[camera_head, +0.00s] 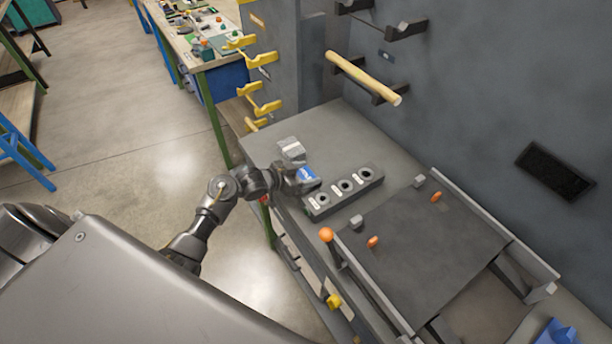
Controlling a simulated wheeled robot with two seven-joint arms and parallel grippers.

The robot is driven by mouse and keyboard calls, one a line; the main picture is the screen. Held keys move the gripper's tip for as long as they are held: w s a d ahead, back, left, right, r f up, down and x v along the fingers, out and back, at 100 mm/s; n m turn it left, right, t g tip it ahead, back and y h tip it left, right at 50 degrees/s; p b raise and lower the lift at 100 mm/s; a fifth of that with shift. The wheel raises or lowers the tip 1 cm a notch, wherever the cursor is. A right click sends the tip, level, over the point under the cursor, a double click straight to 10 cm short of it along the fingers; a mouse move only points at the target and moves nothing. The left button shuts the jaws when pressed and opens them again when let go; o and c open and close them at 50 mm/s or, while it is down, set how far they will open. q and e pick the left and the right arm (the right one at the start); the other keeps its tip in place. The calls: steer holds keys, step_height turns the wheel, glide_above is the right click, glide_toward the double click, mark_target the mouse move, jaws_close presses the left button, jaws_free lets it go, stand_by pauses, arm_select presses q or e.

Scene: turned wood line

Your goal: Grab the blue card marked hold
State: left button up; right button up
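A small blue card (306,174) with white on it shows at the left end of the grey bench, just in front of a small grey block with a pale label (291,149). Any word on the card is too small to read. My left gripper (307,184) is right at the card, its fingers beside or over the card's near edge. The fingers are small and partly merged with the card, so I cannot tell whether they are closed on it. My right gripper is not in view.
A grey block with three round holes (344,186) stands just right of my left gripper. A dark sloped plate (430,240) with orange knobs lies further right. A wooden rod (363,78) rests on wall brackets above. The bench behind the block is clear.

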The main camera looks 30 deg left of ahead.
arm_select(q)
steer(key=shift+c, duration=1.1)
steer(key=shift+r, duration=0.15)
steer(key=shift+r, duration=0.25)
step_height(320, 180, up, 2)
steer(key=shift+r+b, duration=0.1)
steer(key=shift+b, duration=0.65)
steer(key=s+a+r+b, duration=0.2)
steer(key=s+a+r, duration=0.7)
steer(key=a+r, duration=0.1)
steer(key=shift+s, duration=0.35)
